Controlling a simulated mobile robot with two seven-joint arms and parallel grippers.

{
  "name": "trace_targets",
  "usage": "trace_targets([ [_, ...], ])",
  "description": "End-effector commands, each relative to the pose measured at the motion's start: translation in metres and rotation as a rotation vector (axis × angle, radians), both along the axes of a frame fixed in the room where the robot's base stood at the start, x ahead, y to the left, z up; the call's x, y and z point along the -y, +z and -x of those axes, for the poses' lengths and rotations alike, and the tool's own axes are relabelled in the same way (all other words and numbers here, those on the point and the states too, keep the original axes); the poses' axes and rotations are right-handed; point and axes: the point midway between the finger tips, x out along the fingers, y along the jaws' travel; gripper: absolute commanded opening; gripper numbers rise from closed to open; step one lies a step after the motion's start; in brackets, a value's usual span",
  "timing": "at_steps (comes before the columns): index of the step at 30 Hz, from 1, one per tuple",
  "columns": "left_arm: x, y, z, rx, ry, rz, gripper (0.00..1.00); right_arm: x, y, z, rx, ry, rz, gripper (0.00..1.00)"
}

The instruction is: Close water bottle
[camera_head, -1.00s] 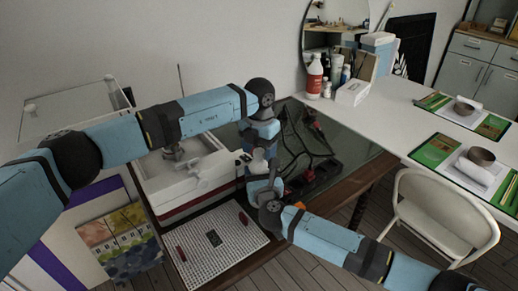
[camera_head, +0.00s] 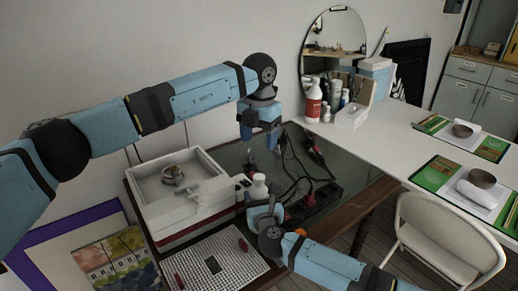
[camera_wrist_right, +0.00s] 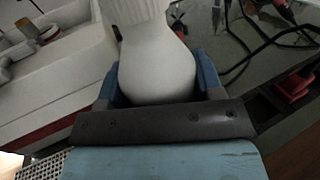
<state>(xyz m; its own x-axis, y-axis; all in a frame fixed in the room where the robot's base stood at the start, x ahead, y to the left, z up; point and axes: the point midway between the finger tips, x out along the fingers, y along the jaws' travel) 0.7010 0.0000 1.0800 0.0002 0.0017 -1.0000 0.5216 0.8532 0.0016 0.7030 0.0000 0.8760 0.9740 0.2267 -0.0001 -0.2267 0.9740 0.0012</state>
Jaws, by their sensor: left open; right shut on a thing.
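The white water bottle (camera_head: 259,189) stands upright between the fingers of my right gripper (camera_head: 262,208), at the edge of the dark glass tabletop. In the right wrist view, its rounded body (camera_wrist_right: 155,70) sits between the blue fingers, with a ribbed white cap (camera_wrist_right: 138,10) on its neck, cut off by the top edge. Whether the cap is fully tight cannot be told. My left gripper (camera_head: 262,146) is open, pointing down above the bottle, with a gap between its fingertips and the cap. Nothing shows between its fingers.
A white box (camera_head: 182,190) with a metal part inside stands left of the bottle. A white perforated board (camera_head: 215,265) lies in front. Black cables (camera_head: 300,165) and red connectors lie to the right. A white chair (camera_head: 440,235) and a table with bottles (camera_head: 313,100) stand further right.

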Motion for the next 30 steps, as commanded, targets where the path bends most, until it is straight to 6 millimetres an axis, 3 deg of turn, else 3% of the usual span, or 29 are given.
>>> trace_targets([
  [9, 0.0, 0.002, 0.0, -0.001, 0.0, 0.001, 0.64, 0.0, 0.0, 0.0, 0.0, 0.0, 0.0, 0.0],
  [10, 0.0, 0.002, 0.0, -0.001, 0.0, 0.001, 0.64, 0.0, 0.0, 0.0, 0.0, 0.0, 0.0, 0.67],
  [13, 0.0, 0.002, 0.0, -0.001, 0.0, 0.001, 0.64, 0.0, 0.0, 0.0, 0.0, 0.0, 0.0, 0.9],
  [23, 0.0, 0.003, 0.0, -0.001, 0.0, 0.001, 0.64, 0.001, 0.0, 0.003, -0.001, 0.0, -0.001, 0.9],
  [30, 0.0, 0.008, 0.0, -0.001, 0.0, 0.001, 0.64, 0.008, -0.001, 0.036, -0.004, 0.001, -0.002, 0.9],
])
